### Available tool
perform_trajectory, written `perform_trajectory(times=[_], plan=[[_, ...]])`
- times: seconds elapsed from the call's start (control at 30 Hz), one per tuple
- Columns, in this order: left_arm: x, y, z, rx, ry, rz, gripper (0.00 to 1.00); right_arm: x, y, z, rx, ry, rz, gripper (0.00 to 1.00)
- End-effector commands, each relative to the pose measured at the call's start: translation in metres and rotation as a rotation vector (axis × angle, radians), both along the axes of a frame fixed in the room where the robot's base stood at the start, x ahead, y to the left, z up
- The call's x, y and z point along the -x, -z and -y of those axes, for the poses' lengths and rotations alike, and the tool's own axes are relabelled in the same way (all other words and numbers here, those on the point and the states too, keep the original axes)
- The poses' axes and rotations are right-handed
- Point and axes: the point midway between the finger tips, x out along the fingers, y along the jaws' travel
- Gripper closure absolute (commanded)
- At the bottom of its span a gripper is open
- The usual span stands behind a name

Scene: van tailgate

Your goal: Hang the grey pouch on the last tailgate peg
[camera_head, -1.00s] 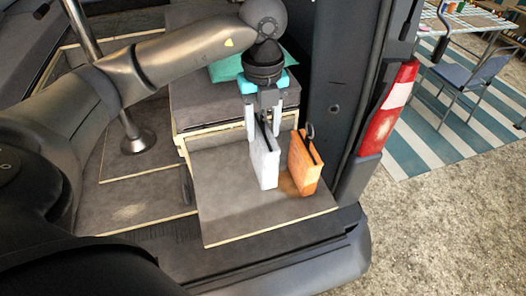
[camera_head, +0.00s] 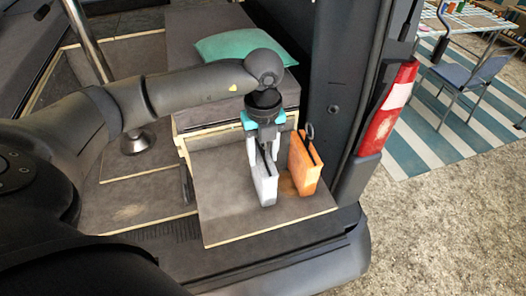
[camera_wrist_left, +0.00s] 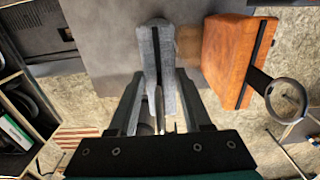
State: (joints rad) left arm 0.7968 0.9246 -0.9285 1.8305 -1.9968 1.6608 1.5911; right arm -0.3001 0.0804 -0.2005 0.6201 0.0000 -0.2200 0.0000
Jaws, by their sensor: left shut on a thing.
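The grey pouch (camera_head: 265,186) is a thin, light grey upright slab over the grey board at the van's rear, left of the orange pouch (camera_head: 303,168). My left gripper (camera_head: 261,158) points down and is shut on the grey pouch's top. In the left wrist view the grey pouch (camera_wrist_left: 148,50) extends out from between the fingers (camera_wrist_left: 158,98). The orange pouch (camera_wrist_left: 228,55) is beside it, apart, with a dark ring loop (camera_wrist_left: 287,98). I cannot make out any peg. Whether the grey pouch's bottom touches the board is unclear. My right gripper is not in view.
The grey board (camera_head: 225,222) has bare room left of the grey pouch. A drawer box with a green cushion (camera_head: 232,49) stands behind. The van's dark pillar and red tail light (camera_head: 386,108) bound the right side. A metal pole (camera_head: 88,42) stands at left.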

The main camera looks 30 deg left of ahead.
Motion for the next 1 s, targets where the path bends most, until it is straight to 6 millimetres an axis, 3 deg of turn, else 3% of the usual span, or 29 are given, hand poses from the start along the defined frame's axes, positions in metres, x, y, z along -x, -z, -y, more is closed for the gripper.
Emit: perform_trajectory(times=[0.03,0.27,0.63,0.77,1.0], plan=[[0.0,0.001,0.0,0.0,0.0,0.0,0.48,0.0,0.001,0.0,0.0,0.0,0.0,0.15],[0.0,0.0,0.0,0.0,0.0,0.0,0.22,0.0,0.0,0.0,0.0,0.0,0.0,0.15],[-0.001,-0.005,0.0,0.001,0.0,0.002,0.21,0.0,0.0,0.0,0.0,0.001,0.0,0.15],[-0.001,-0.025,0.0,0.0,0.0,0.006,0.21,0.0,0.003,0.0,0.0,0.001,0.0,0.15],[0.0,-0.084,0.003,0.0,0.001,0.008,0.21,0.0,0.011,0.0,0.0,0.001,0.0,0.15]])
